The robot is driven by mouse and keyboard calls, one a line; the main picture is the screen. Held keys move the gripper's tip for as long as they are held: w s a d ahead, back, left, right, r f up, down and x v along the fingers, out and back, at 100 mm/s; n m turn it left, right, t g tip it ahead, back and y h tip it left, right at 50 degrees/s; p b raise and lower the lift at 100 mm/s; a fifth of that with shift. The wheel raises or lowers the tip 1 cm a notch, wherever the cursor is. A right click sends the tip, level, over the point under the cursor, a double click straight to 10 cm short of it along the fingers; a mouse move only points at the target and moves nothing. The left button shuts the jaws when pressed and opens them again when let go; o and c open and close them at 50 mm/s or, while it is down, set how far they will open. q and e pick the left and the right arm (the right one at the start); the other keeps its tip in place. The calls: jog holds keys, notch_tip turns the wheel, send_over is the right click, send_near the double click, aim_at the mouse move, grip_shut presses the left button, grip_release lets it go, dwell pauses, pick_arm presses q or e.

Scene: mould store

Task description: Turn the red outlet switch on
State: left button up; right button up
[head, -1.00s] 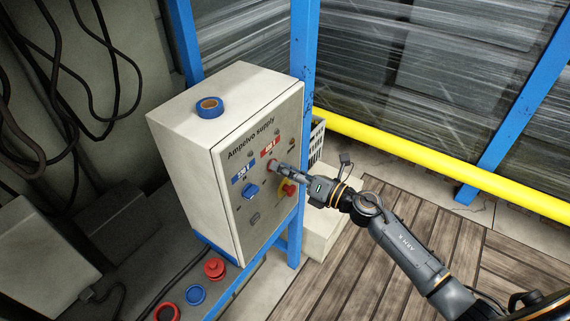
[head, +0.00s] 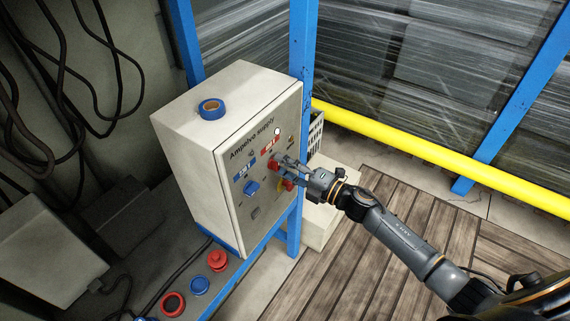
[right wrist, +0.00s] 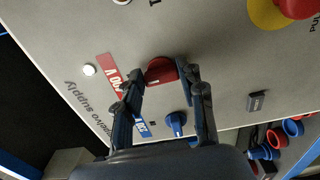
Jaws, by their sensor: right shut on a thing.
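The grey-white supply cabinet (head: 185,140) has a red outlet switch (head: 273,164) below a red label (head: 270,142) on its front panel. The red switch also shows in the right wrist view (right wrist: 161,71). My right gripper (head: 278,165) has its fingers on either side of this switch and is shut on it, partly hiding it in the head view. A small lamp (head: 277,131) above the red label is bright white; it shows in the right wrist view too (right wrist: 89,70). My left gripper is not in view.
A blue switch (head: 251,188) sits left of the red one. A red emergency knob on yellow (head: 288,184) is close below my right gripper. A blue tape roll (head: 211,109) lies on the cabinet. Red and blue plugs (head: 217,260) lie below. A yellow rail (head: 400,147) runs behind.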

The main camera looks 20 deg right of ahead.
jog(key=shift+m, duration=0.3)
jog(key=o, duration=1.2)
jog(key=shift+c, duration=0.2)
jog(key=v, duration=1.2)
